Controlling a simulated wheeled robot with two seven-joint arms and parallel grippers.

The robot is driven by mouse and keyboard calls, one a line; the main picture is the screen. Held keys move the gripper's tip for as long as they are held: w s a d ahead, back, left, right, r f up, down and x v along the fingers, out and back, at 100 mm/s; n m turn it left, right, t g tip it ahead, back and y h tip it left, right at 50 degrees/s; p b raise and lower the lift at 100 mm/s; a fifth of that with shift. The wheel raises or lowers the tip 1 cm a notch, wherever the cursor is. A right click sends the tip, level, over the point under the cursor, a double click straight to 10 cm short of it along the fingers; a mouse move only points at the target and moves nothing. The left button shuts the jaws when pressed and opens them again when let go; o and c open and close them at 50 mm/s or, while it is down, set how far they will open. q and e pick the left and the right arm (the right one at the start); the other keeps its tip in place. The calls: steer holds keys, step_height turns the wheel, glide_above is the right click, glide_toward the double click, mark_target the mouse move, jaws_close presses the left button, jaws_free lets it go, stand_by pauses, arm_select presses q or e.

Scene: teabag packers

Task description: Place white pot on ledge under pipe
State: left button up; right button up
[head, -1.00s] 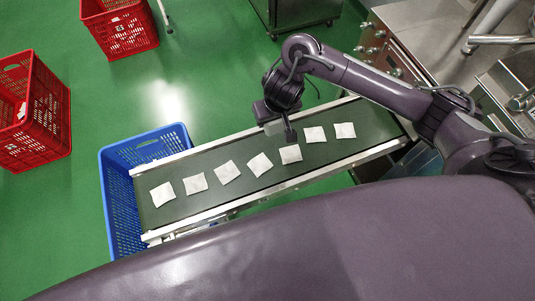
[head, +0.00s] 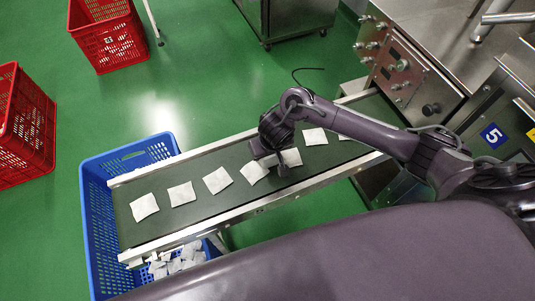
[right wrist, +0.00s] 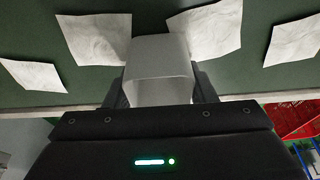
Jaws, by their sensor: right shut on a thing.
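The white pot (right wrist: 160,72) is a small, pale, square-sided container in the right wrist view. It sits between the fingers of my right gripper (right wrist: 160,95), which is shut on it. In the head view my right gripper (head: 281,166) hangs over the conveyor belt among the teabags, and the arm hides the pot there. A steel pipe (head: 508,18) shows at the upper right of the head view, by a steel machine. I cannot make out a ledge under it. My left gripper is not in view.
White teabags (head: 181,193) lie in a row on the green conveyor (head: 160,228). A blue crate (head: 97,225) with teabags in it stands under its left end. Red crates (head: 112,38) stand at the left. A steel control panel (head: 405,68) stands at the conveyor's right end.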

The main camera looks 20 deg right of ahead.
steer(key=shift+f, duration=0.15)
steer(key=shift+f, duration=0.15)
steer(key=o, duration=1)
steer(key=shift+c, duration=0.2)
